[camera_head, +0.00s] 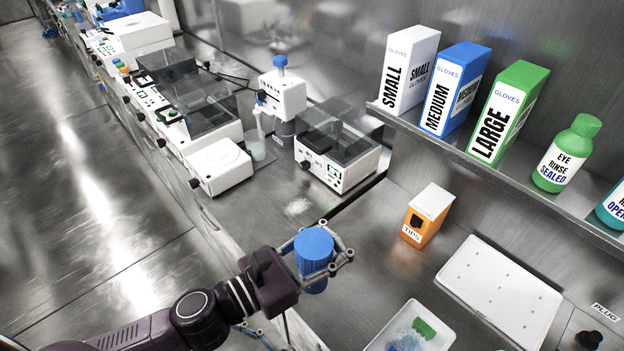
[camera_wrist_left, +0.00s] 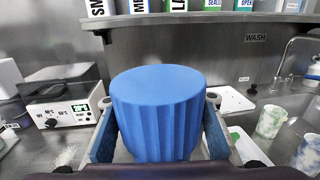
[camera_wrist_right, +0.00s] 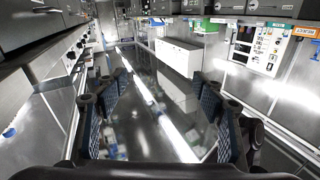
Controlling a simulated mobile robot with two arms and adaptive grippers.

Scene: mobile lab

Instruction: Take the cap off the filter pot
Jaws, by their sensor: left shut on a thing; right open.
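The blue ribbed cap (camera_head: 314,246) is held upright between the fingers of my left gripper (camera_head: 333,243), over the steel counter near its front edge. In the left wrist view the cap (camera_wrist_left: 158,112) fills the space between both fingers, its flat round top facing up. My left gripper is shut on its sides. A little blue shows below the fingers in the head view. The pot body cannot be made out, so I cannot tell whether the cap is on it. My right gripper (camera_wrist_right: 155,118) is open and empty, with the floor aisle beyond it.
A white tray (camera_head: 449,343) with a green piece and blue bits lies at right front. Behind it are a white board (camera_head: 500,279) and an orange tips box (camera_head: 427,214). A lidded instrument (camera_head: 340,150) stands at the back. Glove boxes (camera_head: 508,110) stand on a shelf.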

